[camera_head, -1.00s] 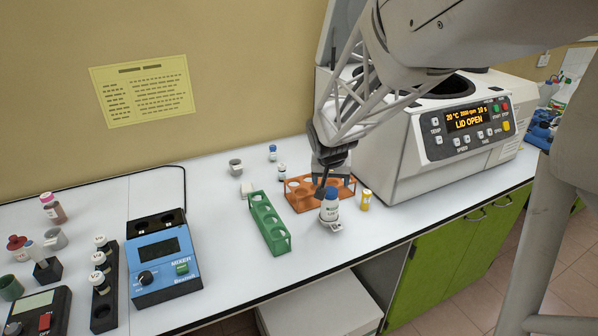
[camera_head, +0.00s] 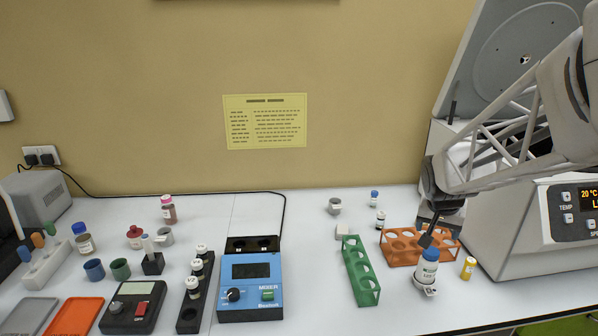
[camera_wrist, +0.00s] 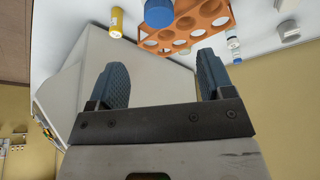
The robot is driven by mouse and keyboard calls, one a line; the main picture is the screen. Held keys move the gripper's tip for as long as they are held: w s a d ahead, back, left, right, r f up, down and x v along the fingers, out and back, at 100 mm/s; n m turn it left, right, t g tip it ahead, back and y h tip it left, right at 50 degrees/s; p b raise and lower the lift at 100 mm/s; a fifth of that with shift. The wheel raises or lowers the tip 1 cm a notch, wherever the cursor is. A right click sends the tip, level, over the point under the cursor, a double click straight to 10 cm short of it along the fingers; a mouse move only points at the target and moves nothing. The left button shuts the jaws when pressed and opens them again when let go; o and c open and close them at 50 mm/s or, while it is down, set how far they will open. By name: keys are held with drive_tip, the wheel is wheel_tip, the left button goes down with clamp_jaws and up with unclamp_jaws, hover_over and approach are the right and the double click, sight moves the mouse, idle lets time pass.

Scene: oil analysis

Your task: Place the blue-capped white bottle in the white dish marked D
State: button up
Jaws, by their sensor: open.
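The blue-capped white bottle (camera_head: 428,270) stands upright in front of the orange rack. Its blue cap (camera_wrist: 158,12) shows at the top edge of the wrist view. A small white dish (camera_head: 431,292) shows at the bottle's foot; the bottle appears to stand in it, but I cannot tell if it is fully seated. No letter on the dish is legible. My gripper (camera_head: 436,234) is just above and behind the bottle in the head view. In the wrist view my gripper (camera_wrist: 162,82) is open, with nothing between its fingers; the cap lies beyond them.
The orange rack (camera_head: 399,246) is close behind the bottle. A yellow vial (camera_head: 468,268) stands to its right, near the centrifuge (camera_head: 520,225). A green rack (camera_head: 361,270) is to the left. Small bottles (camera_head: 374,198) stand farther back. The blue mixer (camera_head: 250,285) is farther left.

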drive_tip(key=s+a+r+n+y, duration=0.1)
drive_tip(key=s+a+r+n, duration=0.1)
drive_tip(key=s+a, duration=0.8)
drive_tip(key=s+a+r+n+g+y, duration=0.1)
drive_tip(key=s+a+n, duration=0.3)
drive_tip(key=s+a, duration=0.5)
drive_tip(key=s, duration=0.4)
drive_tip(key=shift+s+a+r+n+y, duration=0.2)
drive_tip(key=shift+a+r+n+y, duration=0.1)
drive_tip(key=shift+a+r+y, duration=0.1)
